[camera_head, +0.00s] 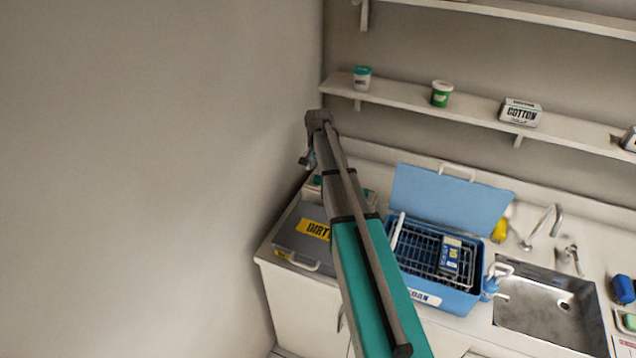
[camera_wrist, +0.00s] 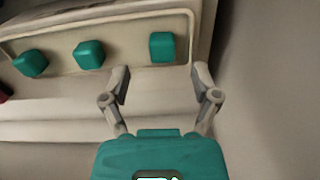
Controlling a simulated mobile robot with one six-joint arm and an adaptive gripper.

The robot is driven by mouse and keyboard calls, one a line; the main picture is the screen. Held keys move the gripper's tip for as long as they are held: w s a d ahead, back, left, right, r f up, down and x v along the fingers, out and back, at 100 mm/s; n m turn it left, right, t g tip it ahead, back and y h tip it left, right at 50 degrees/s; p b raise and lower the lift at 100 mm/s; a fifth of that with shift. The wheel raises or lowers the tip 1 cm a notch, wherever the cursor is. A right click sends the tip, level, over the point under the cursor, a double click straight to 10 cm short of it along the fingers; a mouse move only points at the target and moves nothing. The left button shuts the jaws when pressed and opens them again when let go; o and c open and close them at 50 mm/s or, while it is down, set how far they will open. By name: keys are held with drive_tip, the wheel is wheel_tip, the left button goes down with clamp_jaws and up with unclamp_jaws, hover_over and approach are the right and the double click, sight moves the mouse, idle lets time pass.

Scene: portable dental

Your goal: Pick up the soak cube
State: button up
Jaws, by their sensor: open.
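Three teal cubes lie in a row in a shallow pale tray (camera_wrist: 118,58) in the wrist view: a left cube (camera_wrist: 31,63), a middle cube (camera_wrist: 89,54) and a right cube (camera_wrist: 162,47). No label shows which is the soak cube. My gripper (camera_wrist: 160,73) is open and empty. Its fingertips point toward the right cube, which lines up with the gap between them, just past the tips. The fingers do not appear to touch it. In the head view my arm reaches to the back left corner and hides most of the tray area.
A grey box with a yellow "DIRTY" label (camera_head: 313,229) stands left of my arm. A blue bin (camera_head: 455,300) with a raised lid and wire basket stands right, then a sink (camera_head: 545,305). A shelf (camera_head: 410,101) with tubs and a cotton box runs above. A wall closes the left.

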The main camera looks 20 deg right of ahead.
sight(318, 177)
drive_tip(key=shift+w+f+b, duration=0.1)
drive_tip(key=shift+f+b, duration=1.7)
drive_tip(key=shift+f, duration=0.3)
drive_tip(key=shift+a, duration=0.1)
drive_tip(key=c, duration=0.9)
